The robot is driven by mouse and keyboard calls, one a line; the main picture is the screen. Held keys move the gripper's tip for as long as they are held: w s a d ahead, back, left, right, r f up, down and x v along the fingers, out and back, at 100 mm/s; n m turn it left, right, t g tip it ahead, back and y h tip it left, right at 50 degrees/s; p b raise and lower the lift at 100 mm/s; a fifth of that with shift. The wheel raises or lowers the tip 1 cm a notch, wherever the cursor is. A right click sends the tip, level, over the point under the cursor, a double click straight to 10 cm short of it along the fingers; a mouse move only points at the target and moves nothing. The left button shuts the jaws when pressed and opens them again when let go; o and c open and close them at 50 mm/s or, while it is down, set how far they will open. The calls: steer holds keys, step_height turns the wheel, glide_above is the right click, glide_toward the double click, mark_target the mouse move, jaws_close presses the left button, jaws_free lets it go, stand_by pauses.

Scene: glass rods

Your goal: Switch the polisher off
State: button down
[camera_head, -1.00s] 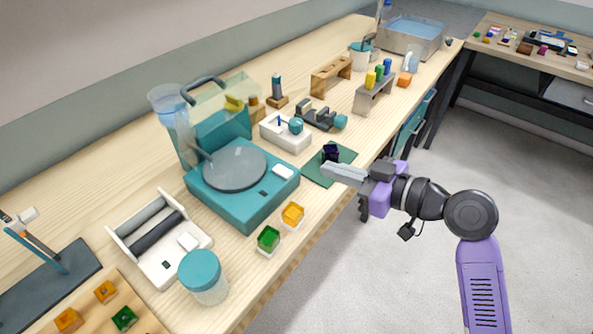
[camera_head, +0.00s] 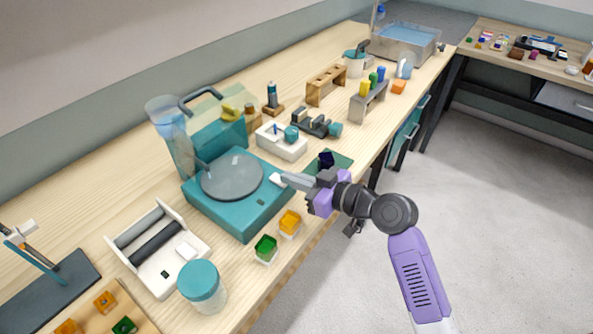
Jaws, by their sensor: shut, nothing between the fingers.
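The polisher is a teal box (camera_head: 236,220) with a round grey disc (camera_head: 232,175) on top, on the long bench. A small white switch (camera_head: 276,181) sits at the right corner of its top, and a small dark panel (camera_head: 261,202) lies in front of the disc. My gripper (camera_head: 286,178) is shut and empty, reaching in from the right with its fingertips at the white switch. The fingers partly hide it. I cannot tell whether they touch it or which way it is set.
Yellow (camera_head: 290,221) and green (camera_head: 266,246) cubes stand by the polisher's front. A white roller device (camera_head: 163,250) and a teal-lidded jar (camera_head: 203,285) are at the left. A dark cube (camera_head: 326,158) on a green mat (camera_head: 344,159) and a white box (camera_head: 281,146) lie behind my gripper.

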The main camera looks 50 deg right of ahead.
steer(key=shift+f, duration=0.4)
